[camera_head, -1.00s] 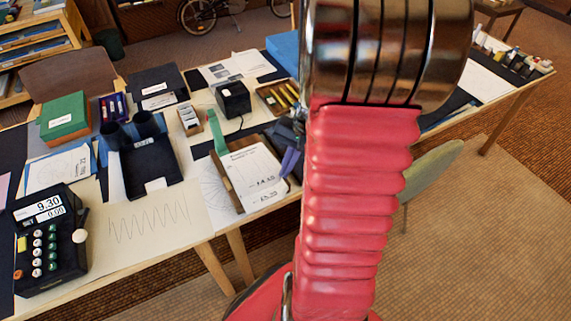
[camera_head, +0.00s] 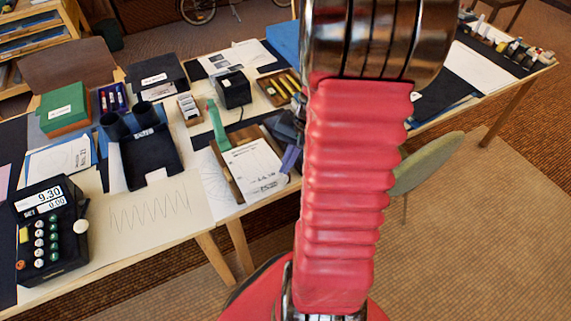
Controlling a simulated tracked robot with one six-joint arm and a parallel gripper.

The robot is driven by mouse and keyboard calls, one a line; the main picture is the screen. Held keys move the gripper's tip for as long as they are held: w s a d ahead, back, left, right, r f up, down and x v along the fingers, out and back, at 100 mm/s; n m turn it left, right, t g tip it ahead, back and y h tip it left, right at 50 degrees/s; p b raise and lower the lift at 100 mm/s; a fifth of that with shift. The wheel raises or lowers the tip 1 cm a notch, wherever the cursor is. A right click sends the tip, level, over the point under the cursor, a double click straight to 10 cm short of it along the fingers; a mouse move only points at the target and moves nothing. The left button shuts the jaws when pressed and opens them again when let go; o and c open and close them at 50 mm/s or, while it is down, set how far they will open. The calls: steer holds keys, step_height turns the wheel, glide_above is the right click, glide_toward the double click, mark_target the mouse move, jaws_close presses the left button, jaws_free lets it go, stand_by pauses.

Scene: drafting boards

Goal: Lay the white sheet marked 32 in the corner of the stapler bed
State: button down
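A black device (camera_head: 152,158) with two dark cylinders at its back stands left of centre on the table. A small label, too small to read surely, is on it, and a small white piece (camera_head: 157,177) shows at its front right corner. I cannot tell surely whether this is the stapler bed. No sheet clearly reads 32. My gripper (camera_head: 290,158) seems to be the purple pieces just left of my red arm sleeve, over or beside the right edge of a white printed sheet (camera_head: 250,165) on a wooden board. The sleeve hides much of it, and its opening is unclear.
A black keypad machine (camera_head: 68,262) with a display reading 9.30 stands at the front left. A green chair (camera_head: 426,166) stands right.

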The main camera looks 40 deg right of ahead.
steer(key=shift+a, duration=0.1)
stand_by(0.3)
steer(key=c, duration=2)
jaws_free()
steer(key=v, duration=1.3)
steer(key=shift+s+r, duration=0.1)
steer(key=shift+r, duration=0.2)
steer(key=shift+d, duration=0.3)
